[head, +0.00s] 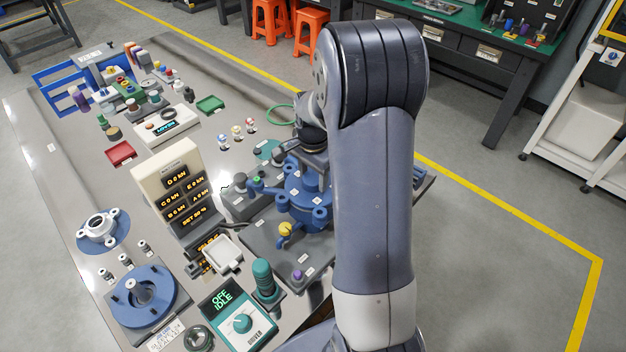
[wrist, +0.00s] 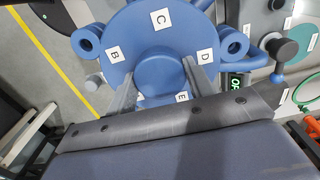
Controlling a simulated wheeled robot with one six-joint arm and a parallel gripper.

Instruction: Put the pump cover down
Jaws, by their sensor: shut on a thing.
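The pump cover (wrist: 136,30) is a blue round plate with ear-like bolt lugs, a central boss and white letter labels, B, C, D and E in the wrist view. My gripper (wrist: 160,72) is shut on its central boss, one finger on each side. In the head view blue lugged parts of the pump (head: 305,190) show at the grey test fixture, beside my arm. My arm hides part of them and most of my gripper. I cannot tell whether the cover touches what is under it.
A blue round stand with a grey centre (head: 144,293) and a silver flanged part on a blue disc (head: 100,228) stand at the table's left. A cream display box (head: 172,190), a teal driver unit (head: 240,318) and a red tray (head: 121,153) stand nearby. Bare table lies at far left.

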